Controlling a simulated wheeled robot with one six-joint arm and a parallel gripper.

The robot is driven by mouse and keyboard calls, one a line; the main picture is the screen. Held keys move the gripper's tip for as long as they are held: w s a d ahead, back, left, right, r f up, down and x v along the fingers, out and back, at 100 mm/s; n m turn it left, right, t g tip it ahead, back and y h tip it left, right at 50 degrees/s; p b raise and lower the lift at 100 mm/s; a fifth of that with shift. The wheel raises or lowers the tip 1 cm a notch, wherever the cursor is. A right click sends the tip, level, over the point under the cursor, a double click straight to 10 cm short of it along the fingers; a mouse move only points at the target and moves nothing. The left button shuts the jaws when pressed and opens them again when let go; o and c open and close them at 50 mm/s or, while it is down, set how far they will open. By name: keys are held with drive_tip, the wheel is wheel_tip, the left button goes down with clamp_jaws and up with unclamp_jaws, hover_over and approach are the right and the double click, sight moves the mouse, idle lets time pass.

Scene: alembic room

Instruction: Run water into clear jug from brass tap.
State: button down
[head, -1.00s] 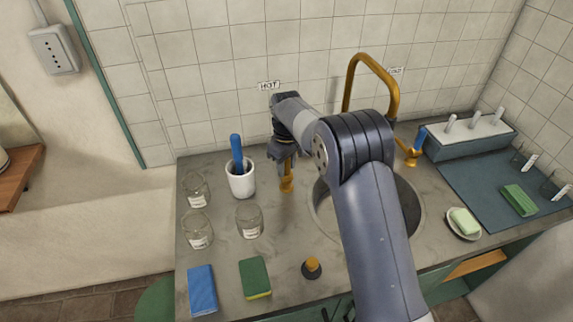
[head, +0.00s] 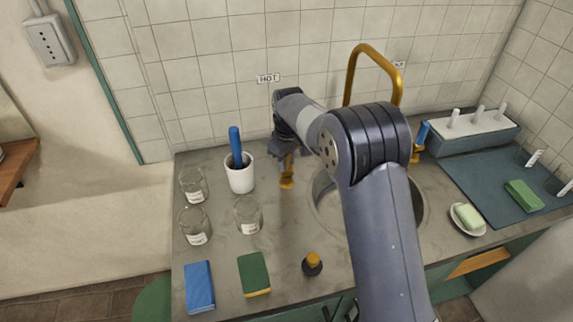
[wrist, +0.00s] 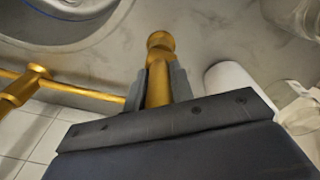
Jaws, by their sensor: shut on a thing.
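The brass tap's tall spout (head: 352,80) arches against the tiled wall behind the sink (head: 316,205). Its brass post (head: 287,180) under the HOT sign stands left of the sink. My gripper (wrist: 158,85) is shut on the upright brass post (wrist: 159,62) in the wrist view; in the head view my gripper (head: 286,155) is at that post, partly hidden by my wrist. Several clear glass vessels with labels stand at the left: back (head: 193,188), front (head: 195,232) and right (head: 248,220). I cannot tell which is the jug. My arm hides much of the sink and the spout's lower end.
A white cup (head: 240,178) with a blue-handled tool stands just left of my gripper. Blue (head: 200,288) and green (head: 254,275) sponges and a stopper (head: 312,264) lie at the front. A soap dish (head: 468,220) and drying mat (head: 470,180) are at right.

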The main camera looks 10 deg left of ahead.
drive_tip(key=shift+s+d+f+t+y+b, duration=0.25)
drive_tip(key=shift+t+b, duration=0.45)
drive_tip(key=shift+b, duration=1.15)
drive_tip(key=shift+s+f+t+y+b, duration=0.15)
drive_tip(key=shift+s+t+y+b, duration=0.4)
drive_tip(key=shift+b, duration=1.3)
drive_tip(key=shift+w+r+t+b, duration=0.1)
drive_tip(key=shift+r+t+b, duration=0.1)
drive_tip(key=shift+t+b, duration=0.4)
drive_tip(key=c, duration=1.2)
unclamp_jaws()
drive_tip(key=shift+c, duration=0.2)
drive_tip(key=shift+d, duration=0.1)
drive_tip(key=v, duration=1)
drive_tip(key=shift+r, duration=0.4)
